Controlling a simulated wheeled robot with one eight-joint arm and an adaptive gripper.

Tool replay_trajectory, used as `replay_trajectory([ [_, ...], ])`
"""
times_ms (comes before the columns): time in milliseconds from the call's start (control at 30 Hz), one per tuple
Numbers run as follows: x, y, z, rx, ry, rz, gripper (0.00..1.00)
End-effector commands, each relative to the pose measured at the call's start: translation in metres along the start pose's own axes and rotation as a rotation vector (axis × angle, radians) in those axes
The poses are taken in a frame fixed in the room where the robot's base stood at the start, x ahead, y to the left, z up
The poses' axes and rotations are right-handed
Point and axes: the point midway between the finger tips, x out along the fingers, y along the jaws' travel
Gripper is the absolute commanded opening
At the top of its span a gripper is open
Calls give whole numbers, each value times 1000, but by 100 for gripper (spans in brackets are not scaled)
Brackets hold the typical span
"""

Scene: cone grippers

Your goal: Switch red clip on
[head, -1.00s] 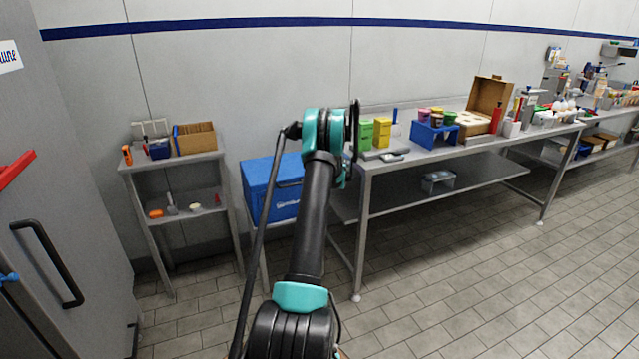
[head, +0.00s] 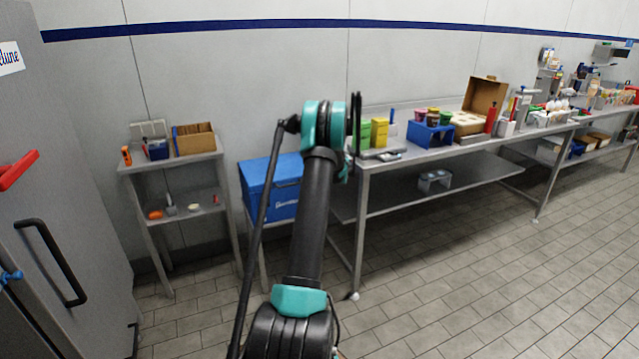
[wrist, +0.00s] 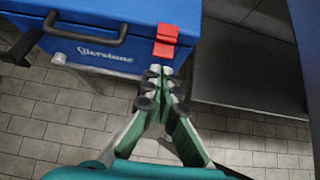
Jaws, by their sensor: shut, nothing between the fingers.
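The red clip (wrist: 165,43) is a small two-part latch on the front of the blue cooler box (wrist: 150,30), near its right corner, in the wrist view. Its upper part lies at the lid edge and its lower part just below on the box front. My gripper (wrist: 158,72) is shut and empty. Its fingertips appear just below the clip in the picture; I cannot tell whether they touch it. In the head view, the blue cooler box (head: 272,190) stands behind my arm, which hides its right end and the clip.
A black handle (wrist: 85,28) sticks out from the box front. A metal workbench (head: 440,160) with a lower shelf stands to the right, and a small shelf stand (head: 180,165) to the left. A grey cabinet (head: 60,180) is at the far left. The tiled floor ahead is clear.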

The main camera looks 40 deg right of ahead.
Motion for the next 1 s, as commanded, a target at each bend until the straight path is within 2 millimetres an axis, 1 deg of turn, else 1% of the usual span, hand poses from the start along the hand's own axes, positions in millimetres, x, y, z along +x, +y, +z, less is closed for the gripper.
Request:
replay_trajectory([
  [33, -7, 0, 9, 0, 0, 0, 0],
  [100, -15, 0, 21, 0, 0, 0, 0],
  [200, -24, 0, 34, 0, 0, -1, 0],
  [300, -31, 0, 44, 0, 0, -1, 0],
  [400, -35, 0, 49, 0, 0, -1, 0],
  [533, -36, -1, 52, 0, 0, -1, 0],
  [1000, -36, -1, 52, 0, 0, -1, 0],
])
